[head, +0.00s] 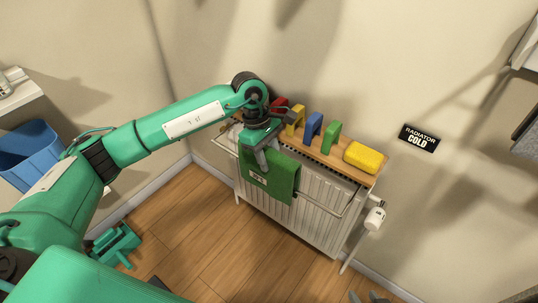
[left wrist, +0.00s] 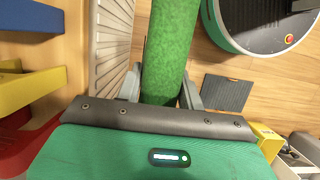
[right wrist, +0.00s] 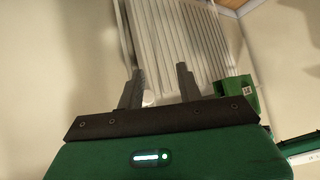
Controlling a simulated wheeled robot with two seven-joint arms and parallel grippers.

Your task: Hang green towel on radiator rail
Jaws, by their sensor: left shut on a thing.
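The green towel (head: 284,179) hangs in front of the radiator (head: 315,205) in the head view, covering part of the radiator rail (head: 322,213). My left gripper (head: 267,160) is at the towel's upper part, shut on it. In the left wrist view the towel (left wrist: 172,45) runs between the two fingers (left wrist: 160,88). Whether the towel rests on the rail is hidden. My right gripper (right wrist: 160,75) is open and empty, with the radiator (right wrist: 175,40) beyond its fingers. Its fingertips just show at the bottom of the head view (head: 368,297).
A wooden shelf (head: 335,160) above the radiator bears red, yellow, blue and green upright pieces and a yellow sponge (head: 362,157). A white valve (head: 375,218) sits at the radiator's right end. A blue bin (head: 30,150) stands at left.

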